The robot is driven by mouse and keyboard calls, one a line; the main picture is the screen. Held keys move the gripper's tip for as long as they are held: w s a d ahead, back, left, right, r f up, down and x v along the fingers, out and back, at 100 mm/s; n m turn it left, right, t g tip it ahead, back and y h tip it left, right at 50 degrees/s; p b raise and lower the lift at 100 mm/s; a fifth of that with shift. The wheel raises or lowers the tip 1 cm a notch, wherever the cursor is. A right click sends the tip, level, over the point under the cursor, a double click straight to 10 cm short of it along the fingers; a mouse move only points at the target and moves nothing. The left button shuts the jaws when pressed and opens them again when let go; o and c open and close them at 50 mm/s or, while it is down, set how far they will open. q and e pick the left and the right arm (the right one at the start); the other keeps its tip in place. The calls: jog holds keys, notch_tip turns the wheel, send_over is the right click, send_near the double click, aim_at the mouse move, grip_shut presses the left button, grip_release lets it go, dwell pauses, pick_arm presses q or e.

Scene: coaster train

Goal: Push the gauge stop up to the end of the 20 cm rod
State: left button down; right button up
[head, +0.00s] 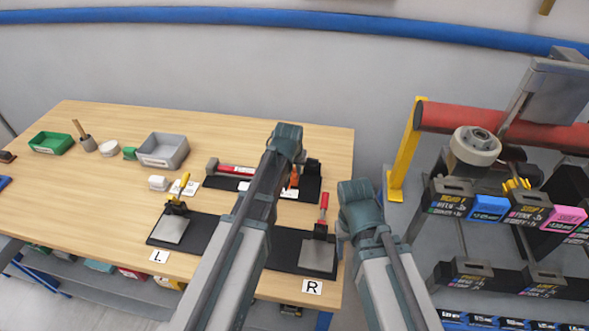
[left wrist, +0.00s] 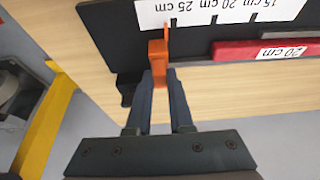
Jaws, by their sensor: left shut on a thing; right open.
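The orange gauge stop (left wrist: 158,58) stands on the black gauge board (left wrist: 110,30), near the 25 cm end of its white scale. My left gripper (left wrist: 161,88) is shut on the stop. The red 20 cm rod (left wrist: 262,50) lies on the board to the right in the left wrist view, its near end apart from the stop with a bare gap between. In the head view the rod (head: 236,169) lies left of my left arm, and the stop (head: 293,178) shows partly beside it. My right gripper (head: 345,228) is beyond the table's right edge, its fingers mostly hidden.
Two black fixtures with clamps, marked L (head: 159,256) and R (head: 312,287), lie nearer on the wooden table (head: 110,190). A grey bin (head: 163,151) and a green bin (head: 52,143) stand at the left. A rack with a yellow post (head: 404,155) stands at the right.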

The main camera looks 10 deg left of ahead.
pick_arm(q)
jog(key=a, duration=0.6)
jog(key=shift+a, duration=0.25)
jog(key=c, duration=0.8)
grip_release()
jog(key=p+v, duration=1.2)
jog(key=v, duration=0.2)
jog(key=shift+p, duration=0.4)
